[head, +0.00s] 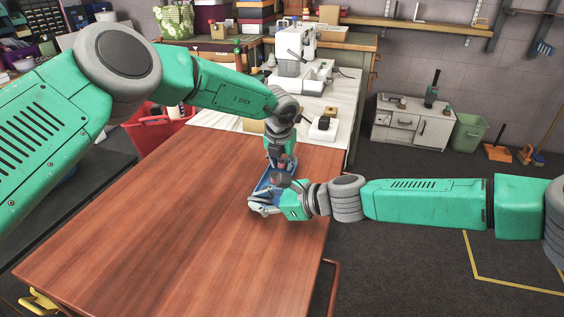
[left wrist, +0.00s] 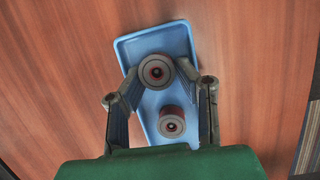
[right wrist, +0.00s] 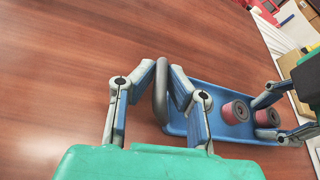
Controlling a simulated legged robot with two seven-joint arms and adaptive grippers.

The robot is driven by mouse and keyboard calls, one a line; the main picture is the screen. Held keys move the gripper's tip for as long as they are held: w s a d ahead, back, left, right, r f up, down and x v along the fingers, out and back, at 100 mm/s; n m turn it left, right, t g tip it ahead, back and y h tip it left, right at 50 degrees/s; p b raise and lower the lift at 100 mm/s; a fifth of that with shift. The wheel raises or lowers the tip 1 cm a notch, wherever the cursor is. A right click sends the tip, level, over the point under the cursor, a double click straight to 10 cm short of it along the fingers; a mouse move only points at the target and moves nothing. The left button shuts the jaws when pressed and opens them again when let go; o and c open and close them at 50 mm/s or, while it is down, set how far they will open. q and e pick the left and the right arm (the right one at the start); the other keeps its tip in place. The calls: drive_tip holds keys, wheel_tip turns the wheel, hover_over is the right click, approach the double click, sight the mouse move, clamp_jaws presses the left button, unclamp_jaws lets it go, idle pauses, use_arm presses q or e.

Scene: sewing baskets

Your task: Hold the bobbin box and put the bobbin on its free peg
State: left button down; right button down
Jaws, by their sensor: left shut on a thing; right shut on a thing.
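The bobbin box is a long blue tray (head: 262,184) on the wooden table, near its right edge; it also shows in the left wrist view (left wrist: 160,45) and the right wrist view (right wrist: 205,82). My right gripper (right wrist: 162,78) is shut on the grey handle (right wrist: 160,92) at one end of the box. My left gripper (left wrist: 158,72) is shut on a reddish bobbin with grey ends (left wrist: 157,71), over the box's far part. A second, similar bobbin (left wrist: 172,125) stands in the box beside it. The peg under the held bobbin is hidden, and I cannot tell whether the bobbin is on it.
The wooden table (head: 130,220) is clear to the left of the box. Behind it stands a white-topped table (head: 335,95) with a sewing machine (head: 296,48). A red basket (head: 155,132) is on the floor at the left.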

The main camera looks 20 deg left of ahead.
use_arm(q)
drive_tip(key=shift+f, duration=0.25)
use_arm(e)
drive_tip(key=shift+r, duration=0.1)
use_arm(q)
drive_tip(key=c, duration=1.1)
unclamp_jaws()
drive_tip(key=shift+f, duration=0.1)
drive_tip(key=shift+c, duration=0.2)
drive_tip(key=shift+s, duration=0.1)
drive_tip(key=v, duration=1.2)
use_arm(e)
drive_tip(key=c, duration=1.5)
unclamp_jaws()
use_arm(q)
wheel_tip(320, 180, up, 7)
